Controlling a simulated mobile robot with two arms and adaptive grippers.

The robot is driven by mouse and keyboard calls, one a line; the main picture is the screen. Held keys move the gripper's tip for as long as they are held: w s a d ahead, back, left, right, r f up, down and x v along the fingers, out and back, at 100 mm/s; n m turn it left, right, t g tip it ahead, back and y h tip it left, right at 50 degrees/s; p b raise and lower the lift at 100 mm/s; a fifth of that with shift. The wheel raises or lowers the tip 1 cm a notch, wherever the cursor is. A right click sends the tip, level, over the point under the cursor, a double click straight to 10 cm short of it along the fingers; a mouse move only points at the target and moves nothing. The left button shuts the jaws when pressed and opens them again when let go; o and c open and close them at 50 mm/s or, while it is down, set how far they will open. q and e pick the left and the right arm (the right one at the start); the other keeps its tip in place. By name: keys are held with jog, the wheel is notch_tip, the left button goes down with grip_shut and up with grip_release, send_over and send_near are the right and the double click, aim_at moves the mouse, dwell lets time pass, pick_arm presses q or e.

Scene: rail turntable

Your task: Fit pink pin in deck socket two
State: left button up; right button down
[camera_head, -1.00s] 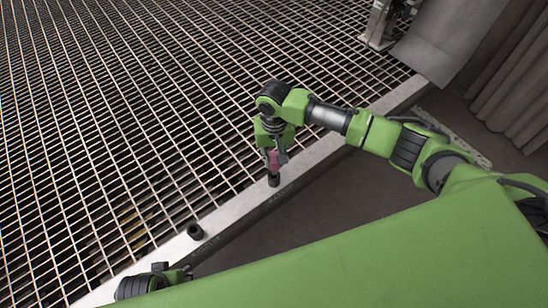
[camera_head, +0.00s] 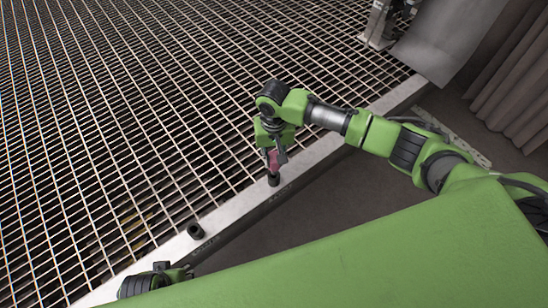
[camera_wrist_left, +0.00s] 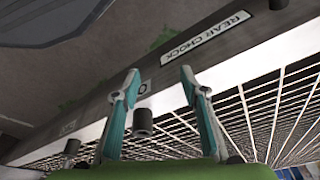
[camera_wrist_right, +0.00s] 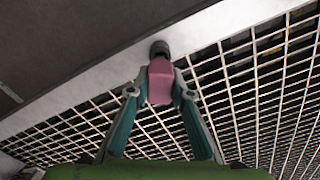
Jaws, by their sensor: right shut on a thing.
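The pink pin (camera_head: 273,161) is held by my right gripper (camera_head: 275,153), above the metal edge strip. In the right wrist view the pink pin (camera_wrist_right: 160,82) sits between the two fingertips, which are shut on it. Its far end lines up with a dark round socket (camera_wrist_right: 160,48); the socket also shows under it in the head view (camera_head: 273,180). I cannot tell how deep the pin is in the socket. A second dark socket (camera_head: 195,231) stands empty-looking on the strip. My left gripper (camera_wrist_left: 158,78) is open and empty; its fingertips are hidden in the head view.
The pale metal strip (camera_head: 235,207) borders a wide open grating (camera_head: 120,110). In the left wrist view a label reads REAR CHOCK (camera_wrist_left: 205,38), and dark sockets (camera_wrist_left: 143,123) stand on the strip. Grey curtains (camera_head: 520,85) hang at the upper right.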

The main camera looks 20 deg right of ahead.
pick_arm(q)
jog(key=shift+s+f, duration=0.2)
jog(key=shift+f, duration=0.5)
jog(key=shift+f, duration=0.2)
pick_arm(e)
jog(key=shift+p, duration=0.45)
pick_arm(q)
jog(key=shift+s+a+f, duration=0.1)
jog(key=shift+s+f, duration=0.15)
jog(key=shift+f, duration=0.45)
jog(key=shift+s+f, duration=0.2)
jog(key=shift+f, duration=0.5)
jog(key=shift+w, duration=0.1)
pick_arm(e)
jog(key=shift+f, duration=0.15)
jog(key=shift+f, duration=0.25)
pick_arm(q)
jog(key=shift+r, duration=0.65)
pick_arm(e)
jog(key=shift+f, duration=0.2)
